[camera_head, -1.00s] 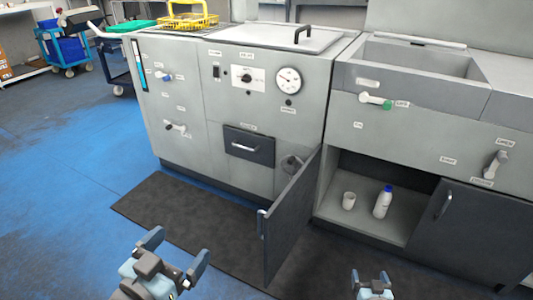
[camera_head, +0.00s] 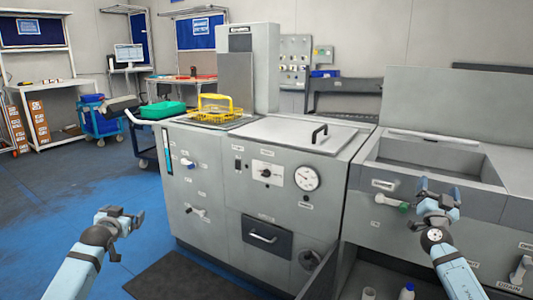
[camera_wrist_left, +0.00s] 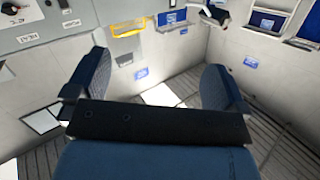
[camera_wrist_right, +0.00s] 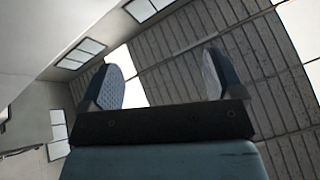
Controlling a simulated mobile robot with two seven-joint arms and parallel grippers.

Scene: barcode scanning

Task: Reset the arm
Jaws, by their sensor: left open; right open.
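My left gripper (camera_head: 121,216) is open and empty, raised over the blue floor at the left of the head view. In the left wrist view its two fingers (camera_wrist_left: 158,85) stand wide apart with nothing between them. My right gripper (camera_head: 437,188) is open and empty, raised in front of the sink unit in the head view.
A grey machine (camera_head: 225,185) with a gauge (camera_head: 306,178) and a yellow basket (camera_head: 215,112) stands ahead. The sink unit (camera_head: 420,157) is at the right. A cabinet door (camera_head: 320,275) stands open, with a white cup (camera_head: 369,293) and bottle (camera_head: 407,291) inside.

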